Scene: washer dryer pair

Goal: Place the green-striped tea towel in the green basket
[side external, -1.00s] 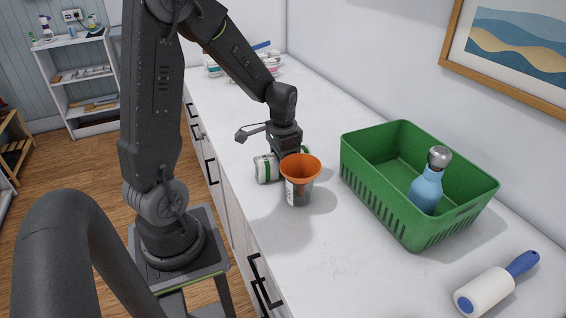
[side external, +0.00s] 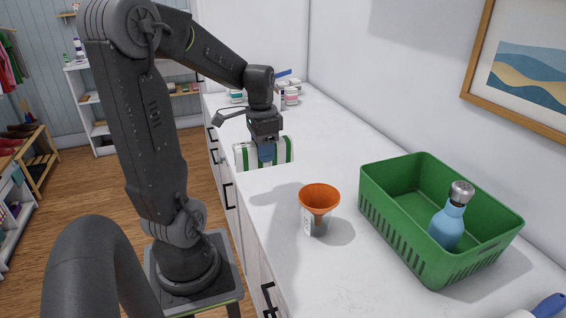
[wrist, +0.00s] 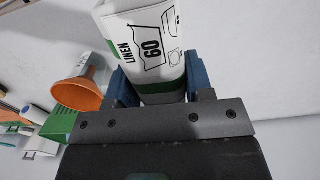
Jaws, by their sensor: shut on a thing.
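The green-striped tea towel (side external: 246,156) is a white roll with green bands. My gripper (side external: 266,150) is shut on it and holds it at the far side of the orange-rimmed cup, apparently lifted off the counter. In the wrist view the towel (wrist: 150,45) sits between the blue fingers of my gripper (wrist: 155,88), showing a label with "LINEN" and "60". The green basket (side external: 400,232) stands on the counter at the right, well away from the towel; part of it shows at the left of the wrist view (wrist: 60,126). A blue bottle with a grey cap (side external: 448,222) stands in the basket.
An orange funnel (side external: 319,197) sits in a clear cup (side external: 315,226) between my gripper and the basket. A lint roller (side external: 545,308) lies at the lower right. Small containers (side external: 290,94) stand at the counter's far end.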

